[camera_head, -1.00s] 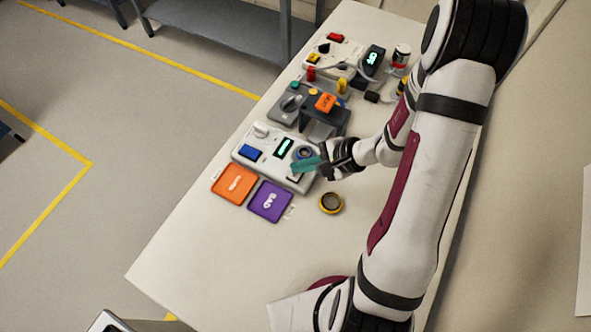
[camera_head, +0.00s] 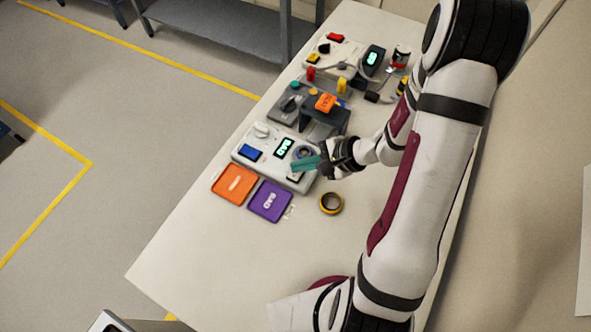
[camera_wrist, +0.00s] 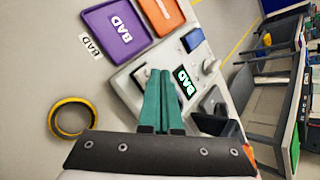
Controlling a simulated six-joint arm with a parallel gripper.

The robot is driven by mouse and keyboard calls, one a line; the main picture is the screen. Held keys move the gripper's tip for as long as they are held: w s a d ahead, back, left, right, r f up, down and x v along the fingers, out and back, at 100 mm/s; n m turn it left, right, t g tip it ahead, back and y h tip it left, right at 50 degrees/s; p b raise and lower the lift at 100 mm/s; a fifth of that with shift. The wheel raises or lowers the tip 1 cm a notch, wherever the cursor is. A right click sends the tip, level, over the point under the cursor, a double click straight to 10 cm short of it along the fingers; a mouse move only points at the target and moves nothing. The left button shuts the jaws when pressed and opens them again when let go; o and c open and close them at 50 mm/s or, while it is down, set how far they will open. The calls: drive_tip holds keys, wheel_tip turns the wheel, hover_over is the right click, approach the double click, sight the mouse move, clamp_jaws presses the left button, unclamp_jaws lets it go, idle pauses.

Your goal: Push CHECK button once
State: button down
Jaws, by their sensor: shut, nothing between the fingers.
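A light grey box (camera_head: 268,136) on the table has a blue button (camera_head: 250,152) at its left, a pale knob (camera_head: 262,130) and a lit display (camera_head: 284,148) reading BAD. I cannot read a CHECK label on any button. The box also shows in the wrist view, with the blue button (camera_wrist: 192,40) and the BAD display (camera_wrist: 185,81). My gripper (camera_head: 296,166) has its teal fingers shut, with nothing held, over the near right end of the box. In the wrist view the fingertips (camera_wrist: 160,75) cover part of the box top beside the display. Contact cannot be told.
An orange tray (camera_head: 234,170) and a purple BAD tray (camera_head: 270,216) lie in front of the box. A yellow-black tape ring (camera_head: 331,203) lies to the right. Behind the box stand a grey device (camera_head: 284,113) and a second lit screen (camera_head: 373,58).

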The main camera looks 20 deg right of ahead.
sight(299, 174)
drive_tip(key=shift+r, duration=0.4)
drive_tip(key=shift+r, duration=2.5)
drive_tip(key=shift+s+a+r, duration=0.15)
drive_tip(key=shift+a+r, duration=0.1)
drive_tip(key=s+a+r+n+g+h, duration=0.1)
drive_tip(key=s+a+r+n+g, duration=0.4)
drive_tip(key=s+a+r+n, duration=0.45)
drive_tip(key=s+d+r+h, duration=0.1)
drive_tip(key=s+d+h, duration=0.3)
drive_tip(key=s, duration=0.6)
drive_tip(key=shift+d+h, duration=0.35)
drive_tip(key=shift+h, duration=0.15)
